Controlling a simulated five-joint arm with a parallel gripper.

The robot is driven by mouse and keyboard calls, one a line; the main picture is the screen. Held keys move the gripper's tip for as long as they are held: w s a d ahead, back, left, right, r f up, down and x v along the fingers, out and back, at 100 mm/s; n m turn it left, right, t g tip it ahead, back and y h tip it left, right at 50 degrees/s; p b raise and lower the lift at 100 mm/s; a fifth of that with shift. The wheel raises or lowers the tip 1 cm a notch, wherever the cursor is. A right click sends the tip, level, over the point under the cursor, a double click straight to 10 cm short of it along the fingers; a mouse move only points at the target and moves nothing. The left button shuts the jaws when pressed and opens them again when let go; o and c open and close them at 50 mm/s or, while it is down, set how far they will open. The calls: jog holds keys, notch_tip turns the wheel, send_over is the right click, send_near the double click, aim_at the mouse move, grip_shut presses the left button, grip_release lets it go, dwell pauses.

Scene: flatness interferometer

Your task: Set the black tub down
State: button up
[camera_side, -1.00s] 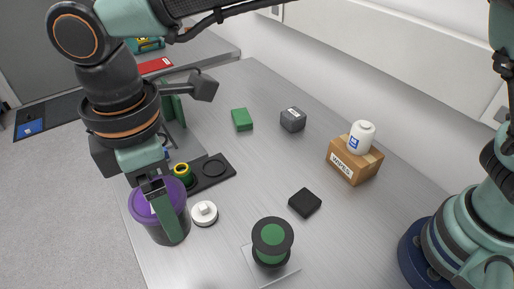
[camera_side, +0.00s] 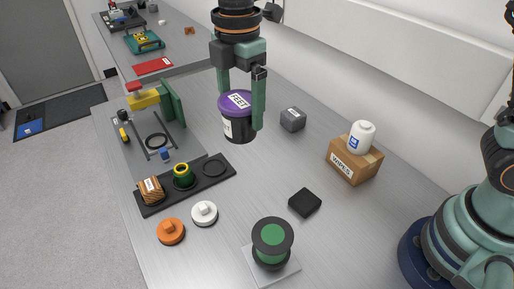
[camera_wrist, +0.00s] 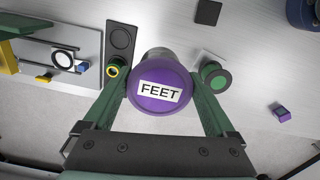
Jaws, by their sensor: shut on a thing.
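The black tub (camera_side: 238,128) has a purple lid with a white label reading FEET. My gripper (camera_side: 241,112) is shut on it, one green finger on each side. The tub looks upright and held above the grey bench, though the exact height is hard to judge. In the wrist view the purple lid (camera_wrist: 160,92) lies between the two fingers (camera_wrist: 160,100), and its label faces the camera. The lid hides most of the tub body there.
A black tray (camera_side: 222,178) with a green ring part and a wooden piece lies below left. An orange knob (camera_side: 171,231), a white knob (camera_side: 204,213), a green spool (camera_side: 272,243), a black block (camera_side: 305,202), a grey box (camera_side: 292,119) and a wipes carton (camera_side: 354,160) stand around.

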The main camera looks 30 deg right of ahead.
notch_tip(320, 180, down, 19)
jog(key=shift+r, duration=0.1)
dwell(0.4)
jog(key=shift+f, duration=0.2)
jog(key=o, duration=1.2)
jog(key=shift+r, duration=0.1)
